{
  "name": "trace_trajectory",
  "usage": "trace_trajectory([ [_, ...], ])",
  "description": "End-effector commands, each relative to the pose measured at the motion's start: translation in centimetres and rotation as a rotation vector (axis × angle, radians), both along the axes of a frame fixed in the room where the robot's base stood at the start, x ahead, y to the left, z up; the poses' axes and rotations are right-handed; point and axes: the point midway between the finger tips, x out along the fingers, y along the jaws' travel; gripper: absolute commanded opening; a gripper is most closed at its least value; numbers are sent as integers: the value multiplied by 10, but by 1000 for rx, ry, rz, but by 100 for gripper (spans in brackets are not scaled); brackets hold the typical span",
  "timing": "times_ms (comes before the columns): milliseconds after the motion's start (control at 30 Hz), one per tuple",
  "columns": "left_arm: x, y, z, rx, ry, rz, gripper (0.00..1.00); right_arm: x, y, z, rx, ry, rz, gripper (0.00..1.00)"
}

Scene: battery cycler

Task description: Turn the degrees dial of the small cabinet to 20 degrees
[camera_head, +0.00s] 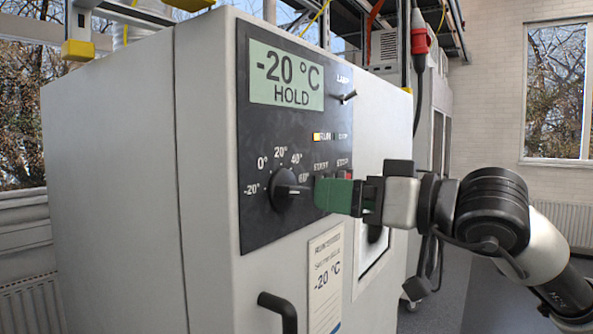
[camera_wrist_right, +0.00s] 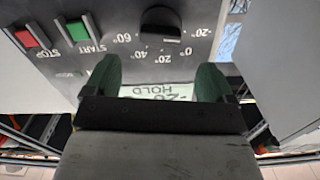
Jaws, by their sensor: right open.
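The small cabinet (camera_head: 110,170) is a pale grey box with a black control panel. Its round black degrees dial (camera_head: 287,190) has a scale from -20° at left over 20° at top to 60° at right. A light mark on the knob seems to face right; the exact setting is unclear. The display (camera_head: 287,76) reads -20 °C HOLD. My right gripper (camera_head: 325,194), with green fingers, is open just right of the dial, apparently apart from it. In the wrist view the dial (camera_wrist_right: 160,20) is upside down beyond the open fingers (camera_wrist_right: 160,75), nothing between them. My left gripper is out of view.
A red stop button (camera_wrist_right: 35,34) and a green start button (camera_wrist_right: 78,30) sit beside the dial. A small lamp switch (camera_head: 347,97) sticks out above. A black door handle (camera_head: 277,312) and a paper notice (camera_head: 325,280) are below. Open floor lies at right.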

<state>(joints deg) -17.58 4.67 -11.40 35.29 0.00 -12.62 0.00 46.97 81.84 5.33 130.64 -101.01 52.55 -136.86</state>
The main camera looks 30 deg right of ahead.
Motion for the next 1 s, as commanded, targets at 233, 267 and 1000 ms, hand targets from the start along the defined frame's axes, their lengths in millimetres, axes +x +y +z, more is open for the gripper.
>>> trace_trajectory([
  [233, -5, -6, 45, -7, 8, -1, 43, 39, 18, 7, 7, 2, 8, 85],
  [267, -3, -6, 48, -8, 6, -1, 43, 43, 20, 7, 5, 1, 8, 85],
  [1000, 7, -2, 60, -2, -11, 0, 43, 68, 29, 0, 2, 0, 3, 62],
])
